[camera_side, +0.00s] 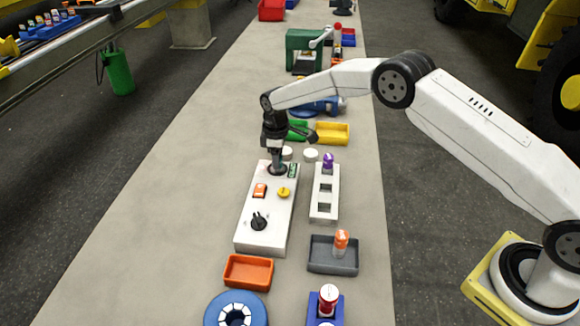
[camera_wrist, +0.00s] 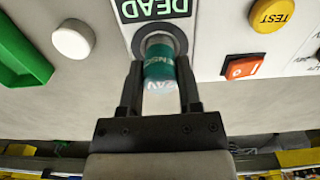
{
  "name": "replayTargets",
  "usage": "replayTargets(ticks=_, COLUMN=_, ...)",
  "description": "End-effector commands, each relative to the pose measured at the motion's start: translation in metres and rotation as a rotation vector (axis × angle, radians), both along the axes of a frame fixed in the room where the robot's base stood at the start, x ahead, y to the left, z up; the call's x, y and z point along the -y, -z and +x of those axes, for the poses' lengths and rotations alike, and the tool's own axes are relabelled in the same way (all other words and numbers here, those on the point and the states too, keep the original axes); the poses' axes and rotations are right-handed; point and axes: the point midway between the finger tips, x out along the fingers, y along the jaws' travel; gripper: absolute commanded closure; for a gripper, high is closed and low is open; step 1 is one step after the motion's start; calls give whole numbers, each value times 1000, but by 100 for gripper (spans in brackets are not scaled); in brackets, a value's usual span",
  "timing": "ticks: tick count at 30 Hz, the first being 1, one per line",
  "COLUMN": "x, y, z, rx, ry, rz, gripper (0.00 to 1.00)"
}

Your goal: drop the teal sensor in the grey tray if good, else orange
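The teal sensor (camera_wrist: 160,72) stands with its end at a round socket in the white test box (camera_side: 262,234). The box's green display (camera_wrist: 152,8) reads "DEAD", upside down in the wrist view. My gripper (camera_wrist: 160,98) has a finger against each side of the sensor and looks shut on it. In the side view my gripper (camera_side: 277,163) is over the far end of the box and hides the sensor. The grey tray (camera_side: 320,268) holds an orange-and-white cylinder (camera_side: 341,242). The orange tray (camera_side: 248,285) is empty.
The box has a yellow TEST button (camera_side: 284,192), a red switch (camera_side: 260,190) and a black knob (camera_side: 258,222). A white rack (camera_side: 325,208) with a purple-topped piece (camera_side: 328,160) stands right of it. Green and yellow (camera_side: 333,133) bins lie behind. The bench left is clear.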

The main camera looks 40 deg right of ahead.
Motion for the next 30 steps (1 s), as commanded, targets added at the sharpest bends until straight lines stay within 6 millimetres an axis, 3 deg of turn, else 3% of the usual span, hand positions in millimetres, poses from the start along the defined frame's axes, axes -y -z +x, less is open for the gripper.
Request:
replayTargets(ticks=11, x=0, y=-7, z=0, rx=2, ry=0, rz=1, gripper=100)
replayTargets(ticks=30, x=0, y=-43, z=0, rx=1, ry=0, rz=0, gripper=100)
